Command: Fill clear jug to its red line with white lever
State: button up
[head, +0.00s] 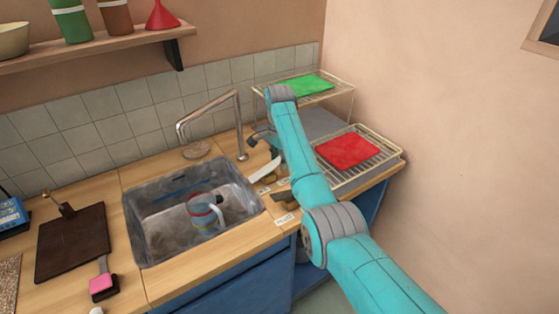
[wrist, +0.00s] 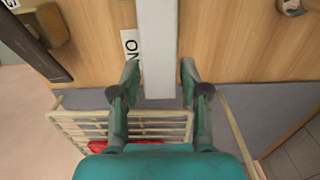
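The clear jug (head: 204,214) stands upright in the grey sink; a red line shows near its upper part. Its water level is too small to tell. The white lever (head: 265,171) is on the counter right of the sink; in the wrist view it is a long pale bar (wrist: 158,45). My gripper (head: 260,138) is above the counter near the lever. In the wrist view my gripper (wrist: 160,72) is open, one finger on each side of the bar. I cannot tell whether either finger touches it.
The metal tap (head: 239,125) arches over the sink (head: 150,250). A dark lever on a wooden block (head: 287,199) sits right of the sink. A wire rack with a red cloth (head: 347,151) stands at right. A dark board (head: 72,243) lies left.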

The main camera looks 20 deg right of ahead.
grip_shut()
jog(key=shift+f+y, duration=0.25)
jog(key=shift+y, duration=0.35)
jog(key=shift+o, duration=2.4)
grip_release()
jog(key=shift+d, duration=0.1)
jog(key=shift+r, duration=0.1)
jog(key=shift+w+d+r, duration=0.1)
jog(key=shift+d+r, duration=0.1)
jog(key=shift+r, duration=1.65)
jog(key=shift+w+d+r, duration=0.1)
jog(key=shift+d+r, duration=0.05)
jog(key=shift+r, duration=1.65)
